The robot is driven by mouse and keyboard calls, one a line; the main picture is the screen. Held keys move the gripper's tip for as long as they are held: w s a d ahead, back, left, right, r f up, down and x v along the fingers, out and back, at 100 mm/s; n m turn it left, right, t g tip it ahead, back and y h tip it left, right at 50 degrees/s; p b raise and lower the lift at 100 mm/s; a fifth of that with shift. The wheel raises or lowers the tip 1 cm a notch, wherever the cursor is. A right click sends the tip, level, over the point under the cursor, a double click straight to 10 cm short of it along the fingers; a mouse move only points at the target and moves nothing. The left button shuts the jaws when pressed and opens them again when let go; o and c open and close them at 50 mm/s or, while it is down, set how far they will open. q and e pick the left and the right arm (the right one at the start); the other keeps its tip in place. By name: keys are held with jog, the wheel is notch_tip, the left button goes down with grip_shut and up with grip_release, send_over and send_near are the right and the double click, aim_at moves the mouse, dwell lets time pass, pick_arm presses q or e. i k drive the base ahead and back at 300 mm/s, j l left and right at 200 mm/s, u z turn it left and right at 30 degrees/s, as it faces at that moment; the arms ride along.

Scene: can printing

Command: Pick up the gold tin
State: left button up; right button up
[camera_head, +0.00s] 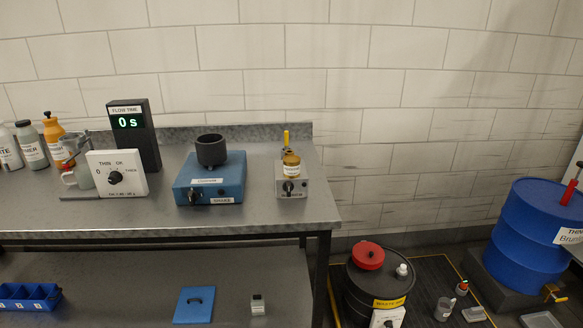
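A small gold tin (291,158) with a pale label stands upright on a small grey box (292,185) with a black knob, near the right end of the steel bench (255,215). A yellow upright part shows just behind the tin. Neither of my grippers is in view, so nothing of mine is seen touching the tin.
A blue device (208,186) with a dark cup (211,150) stands left of the grey box. Further left are a white dial panel (117,175), a black timer display (134,130) reading 0 s and several bottles. A black waste drum (365,285) and a blue drum (525,235) stand right of the bench.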

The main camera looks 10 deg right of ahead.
aim_at(290, 163)
jog(key=i+l, duration=0.2)
jog(key=l, duration=0.2)
jog(key=i+l, duration=0.2)
jog(key=l, duration=0.15)
jog(key=i+l, duration=0.2)
jog(key=l, duration=0.2)
jog(key=i+l, duration=0.25)
jog(key=l, duration=0.1)
